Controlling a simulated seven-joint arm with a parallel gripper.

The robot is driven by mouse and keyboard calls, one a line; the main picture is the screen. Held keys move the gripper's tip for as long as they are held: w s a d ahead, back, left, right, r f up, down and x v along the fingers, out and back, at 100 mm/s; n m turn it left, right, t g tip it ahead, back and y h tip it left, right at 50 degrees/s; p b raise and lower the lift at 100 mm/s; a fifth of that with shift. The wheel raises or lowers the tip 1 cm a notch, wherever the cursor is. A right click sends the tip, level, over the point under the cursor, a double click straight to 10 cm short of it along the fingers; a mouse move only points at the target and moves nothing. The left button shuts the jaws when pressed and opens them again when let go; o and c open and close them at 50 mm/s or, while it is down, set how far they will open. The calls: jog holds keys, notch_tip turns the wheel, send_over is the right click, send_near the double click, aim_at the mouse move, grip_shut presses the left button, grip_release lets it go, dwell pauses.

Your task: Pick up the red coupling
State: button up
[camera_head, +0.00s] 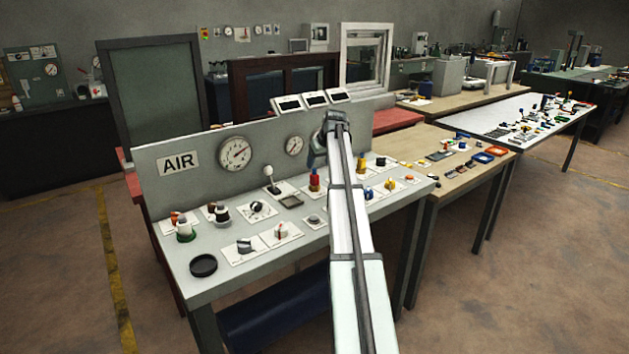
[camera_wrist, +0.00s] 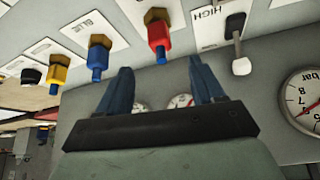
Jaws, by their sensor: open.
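The red coupling (camera_wrist: 159,33) sits on a brass hex fitting on a white plate in the wrist view, where the scene appears upside down. In the head view the red coupling (camera_head: 314,182) stands on the grey bench panel, just below the end of my arm. My gripper (camera_wrist: 160,66) is open and empty. In the wrist view the coupling appears beyond the fingertips, roughly in line with the gap between them and apart from both fingers. In the head view my arm hides part of the bench, and the fingertips are hard to make out.
A blue coupling (camera_wrist: 99,57) and a yellow coupling (camera_wrist: 57,74) stand on one side of the red one. A lever with a white knob (camera_wrist: 240,66) stands close on the other side. The upright AIR panel (camera_head: 205,155) with gauges rises behind the bench.

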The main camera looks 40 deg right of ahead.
aim_at(315, 169)
jog(key=shift+w+x, duration=0.15)
jog(key=shift+x, duration=1.8)
jog(key=shift+w+x, duration=0.15)
jog(key=shift+x, duration=1.85)
jog(key=shift+r, duration=0.25)
grip_shut()
